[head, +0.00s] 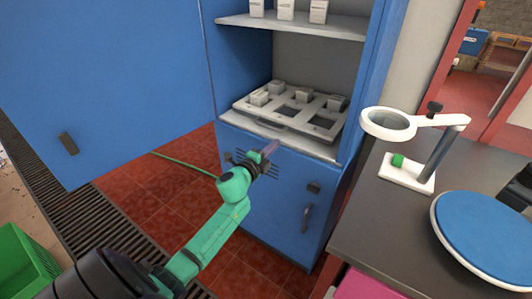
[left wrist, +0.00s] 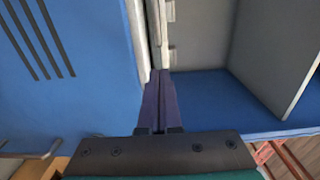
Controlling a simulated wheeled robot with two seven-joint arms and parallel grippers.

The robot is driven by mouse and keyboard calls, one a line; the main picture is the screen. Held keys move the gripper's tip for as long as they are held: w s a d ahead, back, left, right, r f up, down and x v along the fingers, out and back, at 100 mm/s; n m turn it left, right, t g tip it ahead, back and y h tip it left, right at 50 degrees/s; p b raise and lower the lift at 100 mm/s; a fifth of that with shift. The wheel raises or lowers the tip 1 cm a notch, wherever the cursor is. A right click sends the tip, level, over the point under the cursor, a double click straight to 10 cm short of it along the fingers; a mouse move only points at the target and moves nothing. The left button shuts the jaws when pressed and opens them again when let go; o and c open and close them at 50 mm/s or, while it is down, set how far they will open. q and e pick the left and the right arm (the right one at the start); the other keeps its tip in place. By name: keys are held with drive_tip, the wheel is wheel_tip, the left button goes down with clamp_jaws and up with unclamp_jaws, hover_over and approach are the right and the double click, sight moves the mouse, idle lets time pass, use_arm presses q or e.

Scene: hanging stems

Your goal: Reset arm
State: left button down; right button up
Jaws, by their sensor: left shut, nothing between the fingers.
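My left arm reaches from the bottom left towards a blue cabinet (head: 275,205). My left gripper (head: 270,147) is shut and empty, in front of the cabinet near the front edge of its lower shelf. In the left wrist view its two dark purple fingers (left wrist: 161,88) lie together with nothing between them, pointing at a pale shelf edge beside a blue slotted panel (left wrist: 70,80). I cannot tell whether the fingertips touch the cabinet. My right gripper is not in view.
The upper cabinet door (head: 100,80) stands open at the left. A grey tray (head: 275,125) with several pale blocks sits on the lower shelf. At right, a dark counter (head: 390,235) bears a ring-topped stand (head: 388,123) and a blue disc (head: 490,235). A green crate (head: 25,262) stands bottom left.

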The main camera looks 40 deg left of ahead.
use_arm(q)
drive_tip(key=s, duration=0.5)
drive_tip(key=s+f+n+g+p, duration=0.1)
drive_tip(key=s+f+n+g, duration=0.25)
drive_tip(key=f, duration=0.65)
drive_tip(key=s+f+n+g+y, duration=0.15)
drive_tip(key=s+f, duration=0.25)
drive_tip(key=f, duration=0.6)
drive_tip(key=s+f+n+g+h+p, duration=0.1)
drive_tip(key=s+f+n+g, duration=0.2)
drive_tip(key=f, duration=0.7)
drive_tip(key=s+d+f+n+g, duration=0.2)
drive_tip(key=s+f, duration=0.4)
drive_tip(key=s, duration=0.5)
drive_tip(key=s+d+f+n+g, duration=0.3)
drive_tip(key=s+f, duration=0.3)
drive_tip(key=s, duration=0.5)
drive_tip(key=s+d+f+n+g+p, duration=0.1)
drive_tip(key=s+d+f+n+g, duration=0.1)
drive_tip(key=s+d+f+g, duration=0.2)
drive_tip(key=s+f+h, duration=0.1)
drive_tip(key=s+f, duration=0.2)
drive_tip(key=s, duration=0.4)
drive_tip(key=shift+s+d, duration=0.2)
drive_tip(key=shift+s, duration=0.05)
